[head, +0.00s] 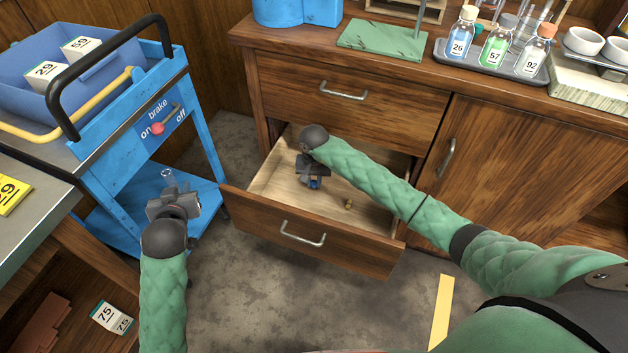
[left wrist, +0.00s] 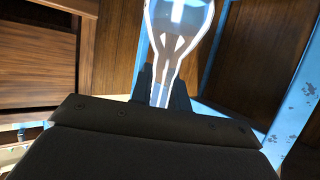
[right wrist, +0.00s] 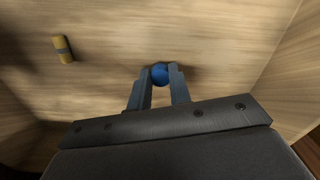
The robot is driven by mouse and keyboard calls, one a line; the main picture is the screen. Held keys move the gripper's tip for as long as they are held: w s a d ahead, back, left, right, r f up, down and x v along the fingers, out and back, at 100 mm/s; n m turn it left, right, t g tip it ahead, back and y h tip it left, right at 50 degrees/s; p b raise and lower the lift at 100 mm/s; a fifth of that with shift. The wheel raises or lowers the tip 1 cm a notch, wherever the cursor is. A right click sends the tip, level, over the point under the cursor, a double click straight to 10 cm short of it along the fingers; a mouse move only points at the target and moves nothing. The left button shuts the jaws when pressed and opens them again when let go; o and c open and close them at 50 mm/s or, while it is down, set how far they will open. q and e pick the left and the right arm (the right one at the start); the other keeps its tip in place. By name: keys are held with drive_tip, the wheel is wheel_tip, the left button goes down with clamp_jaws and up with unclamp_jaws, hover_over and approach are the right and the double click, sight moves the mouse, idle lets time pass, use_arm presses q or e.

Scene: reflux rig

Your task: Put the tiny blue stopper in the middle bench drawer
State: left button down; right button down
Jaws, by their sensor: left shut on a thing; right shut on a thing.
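The open bench drawer (head: 375,215) is below a closed drawer (head: 345,92) and has a pale wooden inside. My right gripper (head: 314,183) reaches down into it and is shut on the tiny blue stopper (right wrist: 160,74). The stopper sits between the fingertips in the right wrist view, close to the drawer floor; whether it touches the floor I cannot tell. My left gripper (head: 168,187) is beside the blue cart and is shut on a clear glass piece (left wrist: 180,40), whose rounded bulb rises above the fingers.
A small yellow-brown cylinder (right wrist: 63,48) lies on the drawer floor, apart from my right gripper. The blue cart (head: 190,110) stands left of the drawer. The bench top holds a tray (head: 478,74) of bottles. Floor is clear in front of the drawer.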

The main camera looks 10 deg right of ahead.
sight(314, 183)
drive_tip(key=c, duration=1.3)
unclamp_jaws()
drive_tip(key=shift+f, duration=0.1)
drive_tip(key=shift+r, duration=3.9)
